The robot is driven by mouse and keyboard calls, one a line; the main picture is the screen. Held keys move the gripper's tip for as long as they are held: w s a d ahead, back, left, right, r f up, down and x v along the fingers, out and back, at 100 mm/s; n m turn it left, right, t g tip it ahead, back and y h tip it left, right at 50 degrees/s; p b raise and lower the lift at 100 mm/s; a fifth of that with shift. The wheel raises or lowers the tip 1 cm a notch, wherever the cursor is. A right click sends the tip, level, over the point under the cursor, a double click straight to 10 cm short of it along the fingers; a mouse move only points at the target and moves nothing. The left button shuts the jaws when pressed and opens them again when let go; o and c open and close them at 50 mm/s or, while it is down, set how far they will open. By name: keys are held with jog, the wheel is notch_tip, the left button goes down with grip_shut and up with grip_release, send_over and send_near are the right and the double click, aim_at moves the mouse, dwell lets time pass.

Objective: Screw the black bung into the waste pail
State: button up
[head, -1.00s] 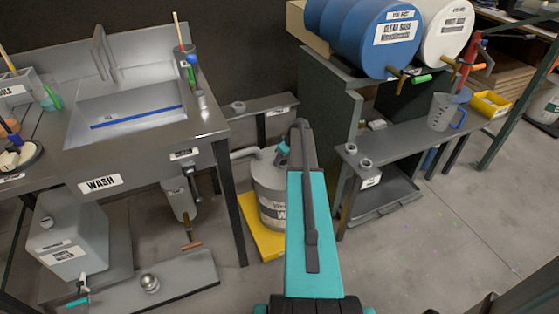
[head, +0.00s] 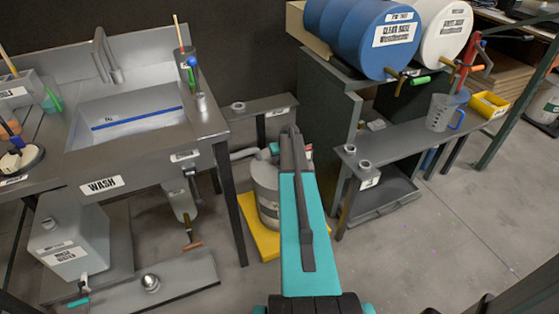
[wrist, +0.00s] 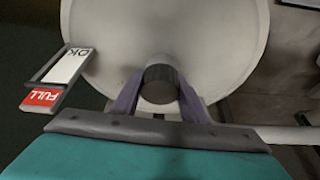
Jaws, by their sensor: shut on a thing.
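The waste pail (head: 266,182) is a pale grey drum standing on a yellow tray, partly hidden by my arm in the head view. Its round pale top (wrist: 220,40) fills the upper wrist view. My gripper (wrist: 160,90) is shut on the black bung (wrist: 160,82), a dark short cylinder between its two fingers. The bung is over the pail's top near its lower edge in the picture. The pail's opening is hidden, and I cannot tell whether the bung touches the pail. In the head view my arm hides the gripper and bung.
A red and white FULL/OK indicator (wrist: 58,80) is beside the pail. The wash sink (head: 130,120) stands left, and a low metal bench (head: 262,106) is behind. A shelf with drums (head: 360,35) stands right. Open floor lies to the lower right.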

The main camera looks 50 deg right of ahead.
jog(key=shift+m+g+h, duration=0.35)
jog(key=shift+m+h, duration=0.05)
jog(key=shift+m, duration=1.05)
jog(key=shift+m+g+h, duration=0.35)
jog(key=shift+m+h, duration=0.05)
jog(key=shift+m, duration=1.05)
jog(key=o, duration=1)
jog(key=shift+n+p, duration=0.3)
jog(key=shift+n+t+y, duration=0.3)
jog(key=shift+n+y, duration=0.1)
jog(key=shift+n, duration=0.8)
jog(key=shift+n+t+y, duration=0.5)
jog(key=shift+n+y, duration=0.1)
jog(key=shift+n, duration=1.2)
jog(key=shift+f+n+y+b, duration=0.1)
jog(key=shift+n+y+b, duration=0.5)
jog(key=shift+n, duration=1.1)
jog(key=shift+a+n+y, duration=0.1)
jog(key=shift+n+y, duration=0.7)
jog(key=shift+n, duration=1.1)
